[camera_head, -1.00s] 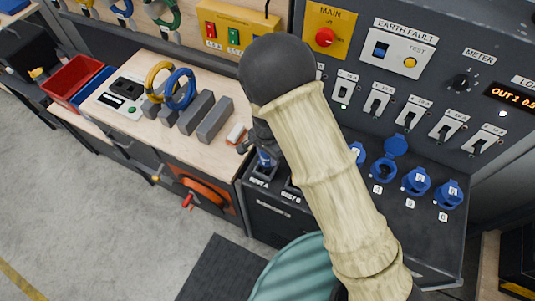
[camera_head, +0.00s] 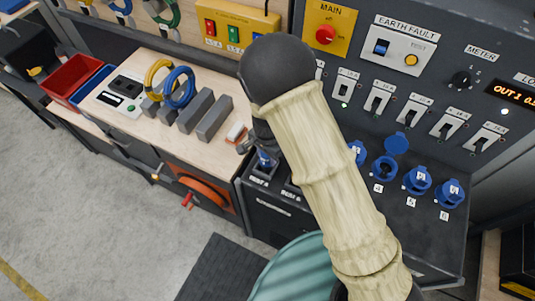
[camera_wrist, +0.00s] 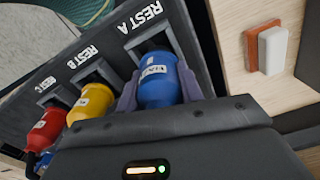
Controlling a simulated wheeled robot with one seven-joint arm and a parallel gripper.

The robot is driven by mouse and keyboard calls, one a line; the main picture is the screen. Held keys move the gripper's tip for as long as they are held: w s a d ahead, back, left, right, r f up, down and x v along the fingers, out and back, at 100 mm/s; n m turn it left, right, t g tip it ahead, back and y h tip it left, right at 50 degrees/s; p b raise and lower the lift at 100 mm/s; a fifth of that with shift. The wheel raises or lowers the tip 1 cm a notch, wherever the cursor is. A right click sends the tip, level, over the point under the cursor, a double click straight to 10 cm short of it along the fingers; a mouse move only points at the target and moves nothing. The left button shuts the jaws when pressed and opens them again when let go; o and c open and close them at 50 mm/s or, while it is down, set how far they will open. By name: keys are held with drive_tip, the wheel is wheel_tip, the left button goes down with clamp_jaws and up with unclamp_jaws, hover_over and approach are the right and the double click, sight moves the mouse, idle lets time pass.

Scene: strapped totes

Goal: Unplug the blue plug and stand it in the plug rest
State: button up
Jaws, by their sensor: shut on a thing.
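The blue plug (camera_wrist: 158,80) is between the two fingers of my gripper (camera_wrist: 160,92) in the wrist view. My gripper is shut on it. The plug is at the opening of the plug rest marked REST A (camera_wrist: 152,38). Its lower end is hidden, so I cannot tell whether it is fully seated. In the head view a bit of the blue plug (camera_head: 266,158) shows below my wrist, over the left front of the dark bench. A yellow plug (camera_wrist: 91,103) stands at REST B and a red plug (camera_wrist: 48,128) at REST C.
Blue sockets (camera_head: 417,180) line the bench to the right of my arm, one with its lid (camera_head: 397,143) raised. A panel of switches (camera_head: 412,112) rises behind. A red and white block (camera_head: 236,132) lies on the wooden bench close to my gripper.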

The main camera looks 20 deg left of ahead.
drive_tip(key=shift+f, duration=0.4)
drive_tip(key=o, duration=1.1)
drive_tip(key=shift+o, duration=0.2)
wheel_tip(320, 180, up, 18)
drive_tip(key=b, duration=0.3)
drive_tip(key=shift+f, duration=0.25)
